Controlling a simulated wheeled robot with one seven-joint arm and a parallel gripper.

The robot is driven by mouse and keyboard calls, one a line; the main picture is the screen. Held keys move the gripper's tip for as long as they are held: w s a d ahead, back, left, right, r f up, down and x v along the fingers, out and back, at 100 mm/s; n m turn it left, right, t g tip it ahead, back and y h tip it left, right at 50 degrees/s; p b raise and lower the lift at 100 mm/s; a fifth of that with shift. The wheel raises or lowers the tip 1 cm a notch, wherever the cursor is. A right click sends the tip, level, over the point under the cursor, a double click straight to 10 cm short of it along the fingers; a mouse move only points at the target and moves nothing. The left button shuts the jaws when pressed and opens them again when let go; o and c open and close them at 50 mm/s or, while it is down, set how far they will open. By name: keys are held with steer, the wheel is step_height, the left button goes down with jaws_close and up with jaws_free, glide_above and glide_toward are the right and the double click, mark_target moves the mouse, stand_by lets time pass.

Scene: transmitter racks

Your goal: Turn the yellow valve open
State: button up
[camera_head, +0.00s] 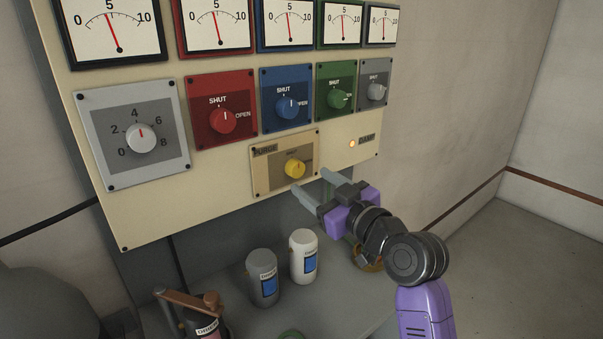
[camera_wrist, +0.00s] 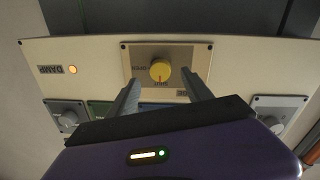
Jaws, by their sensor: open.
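The yellow valve (camera_head: 295,168) is a round knob on a tan plate (camera_head: 270,184) labelled PURGE, low on the cream panel. Its pointer mark lies toward the SHUT label in the head view. In the wrist view the yellow valve (camera_wrist: 161,71) appears upside down, ahead of and between the two fingers. My gripper (camera_head: 316,182) is open and empty, with its fingers pointing at the panel just right of and below the knob. In the wrist view my gripper (camera_wrist: 162,93) has one finger on each side below the knob. Contact with the knob is not visible.
Red (camera_head: 223,120), blue (camera_head: 290,108) and green (camera_head: 338,99) knobs and a grey numbered dial (camera_head: 140,139) sit above on the cream panel (camera_head: 215,165). A lit orange lamp (camera_head: 353,143) is to the right. Canisters (camera_head: 303,256) stand below on a grey surface (camera_head: 340,302).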

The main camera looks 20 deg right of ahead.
mark_target(298, 173)
steer(key=shift+p+x, duration=0.4)
steer(key=shift+x, duration=2.4)
jaws_close()
